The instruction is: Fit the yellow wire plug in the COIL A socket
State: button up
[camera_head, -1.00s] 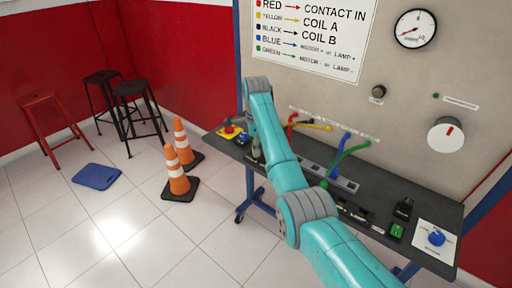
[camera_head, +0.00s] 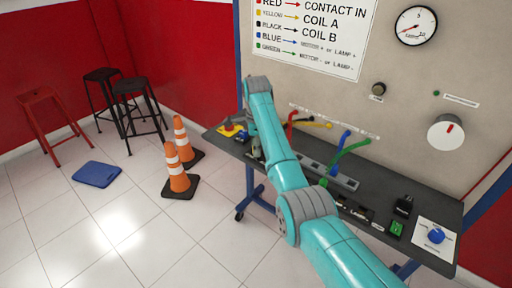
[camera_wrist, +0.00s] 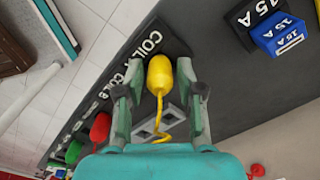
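In the head view my gripper (camera_head: 256,150) is low over the left part of the bench, partly hidden by my arm.
Red (camera_wrist: 101,126) and green (camera_wrist: 74,152) plugs stand along the label strip. The bench (camera_head: 372,205) carries wires and switches below the wall panel. Orange cones (camera_head: 178,172) stand on the floor left.

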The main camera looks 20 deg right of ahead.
jog(key=shift+r, duration=0.1)
jog(key=shift+r, duration=2.65)
jog(key=o, duration=0.5)
jog(key=shift+o, duration=0.2)
jog(key=shift+f, duration=0.1)
